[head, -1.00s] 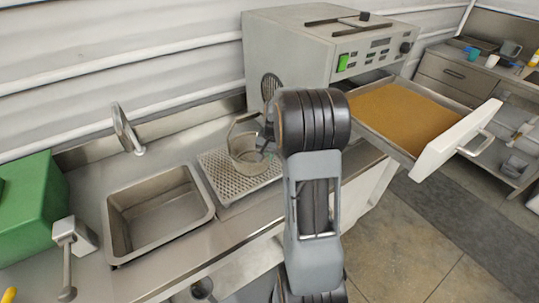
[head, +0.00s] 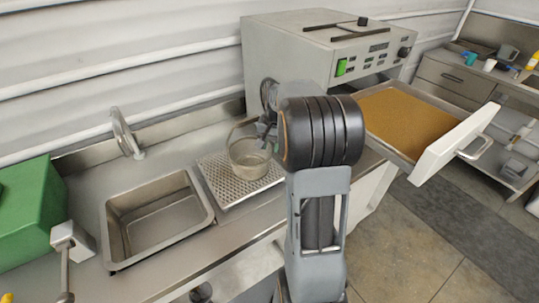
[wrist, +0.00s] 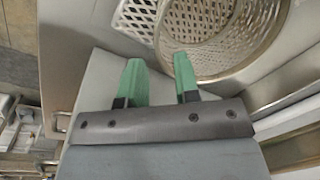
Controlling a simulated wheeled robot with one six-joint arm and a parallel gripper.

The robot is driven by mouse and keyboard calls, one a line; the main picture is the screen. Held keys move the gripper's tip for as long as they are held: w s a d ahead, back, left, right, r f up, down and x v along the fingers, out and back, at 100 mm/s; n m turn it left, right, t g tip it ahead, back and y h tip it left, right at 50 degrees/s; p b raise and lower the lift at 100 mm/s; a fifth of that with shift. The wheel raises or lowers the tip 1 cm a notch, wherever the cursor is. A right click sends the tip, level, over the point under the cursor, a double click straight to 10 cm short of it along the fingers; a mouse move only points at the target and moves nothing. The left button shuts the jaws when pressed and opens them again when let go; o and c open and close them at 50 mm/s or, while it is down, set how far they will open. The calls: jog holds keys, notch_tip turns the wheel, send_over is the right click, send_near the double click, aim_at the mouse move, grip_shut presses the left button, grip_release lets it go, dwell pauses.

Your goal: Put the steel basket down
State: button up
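The steel basket (head: 249,168), a round mesh cup with a handle loop, is at the perforated drip tray (head: 225,188) in the head view. It appears to stand upright on the tray, though its underside contact is not clear. In the wrist view the basket (wrist: 212,72) shows as a curved rim and mesh just beyond the fingers. My gripper (wrist: 157,62) has its two green fingers apart with nothing visible between them. The right fingertip is close to the basket's rim; whether they touch I cannot tell. In the head view my gripper (head: 266,138) is partly hidden behind my wrist.
A sink (head: 155,220) with a tap (head: 124,135) lies left of the tray, and a green box (head: 28,215) is further left. A grey machine (head: 320,50) stands behind, and an open drawer of brown substrate (head: 408,122) juts out on the right.

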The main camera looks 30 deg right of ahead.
jog(key=s+a+r+n+t, duration=0.1)
jog(key=s+a+r+n, duration=0.3)
jog(key=s+a+r, duration=0.45)
jog(key=s+a+f+n+t+h, duration=0.1)
jog(key=s+a+f+n, duration=0.3)
jog(key=s+a, duration=0.4)
jog(key=shift+a+n+t, duration=0.5)
jog(key=shift+a, duration=0.3)
jog(key=shift+f, duration=0.1)
